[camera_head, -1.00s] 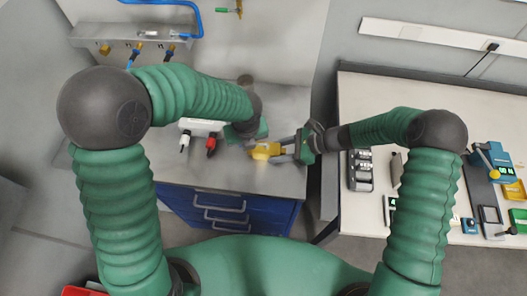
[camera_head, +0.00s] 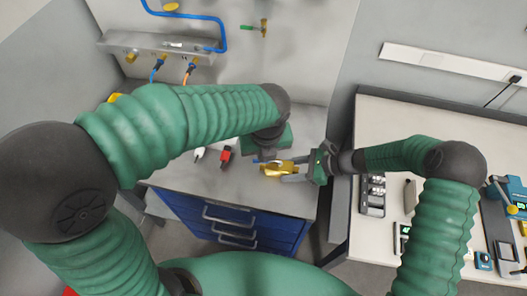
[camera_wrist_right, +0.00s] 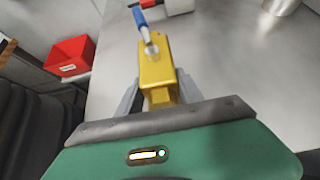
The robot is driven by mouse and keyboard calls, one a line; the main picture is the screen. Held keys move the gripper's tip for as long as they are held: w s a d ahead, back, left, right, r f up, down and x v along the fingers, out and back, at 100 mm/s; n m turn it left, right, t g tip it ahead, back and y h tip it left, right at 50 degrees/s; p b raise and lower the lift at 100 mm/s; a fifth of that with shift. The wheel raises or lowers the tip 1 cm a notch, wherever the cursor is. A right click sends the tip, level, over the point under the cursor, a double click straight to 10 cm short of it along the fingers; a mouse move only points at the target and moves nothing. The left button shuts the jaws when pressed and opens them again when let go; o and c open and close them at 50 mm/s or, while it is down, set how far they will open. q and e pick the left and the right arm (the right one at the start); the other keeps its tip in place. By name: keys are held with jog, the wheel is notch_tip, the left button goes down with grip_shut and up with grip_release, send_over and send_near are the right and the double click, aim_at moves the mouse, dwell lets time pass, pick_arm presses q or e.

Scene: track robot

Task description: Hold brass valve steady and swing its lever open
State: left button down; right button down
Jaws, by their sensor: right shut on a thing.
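The brass valve (camera_head: 277,169) is a yellow block above the grey bench top. My right gripper (camera_head: 292,172) is shut on it from the right. In the right wrist view the valve (camera_wrist_right: 158,70) sits between the two grey fingers, and its blue-handled lever (camera_wrist_right: 146,4) points away from the gripper. In the head view the blue lever (camera_head: 264,161) shows as a thin strip at the valve's upper left. My left gripper (camera_head: 268,143) is just above the valve and lever; its fingers are hidden, so I cannot tell whether it touches the lever.
A red-and-black part (camera_head: 226,156) and a white part (camera_head: 199,153) are left of the valve. Blue drawers (camera_head: 240,218) are below the bench top. A pipe rack (camera_head: 150,60) is at the back. A second table (camera_head: 400,120) with devices stands right. A red box (camera_wrist_right: 70,57) shows in the wrist view.

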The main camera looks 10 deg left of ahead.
jog(key=c, duration=0.7)
grip_release()
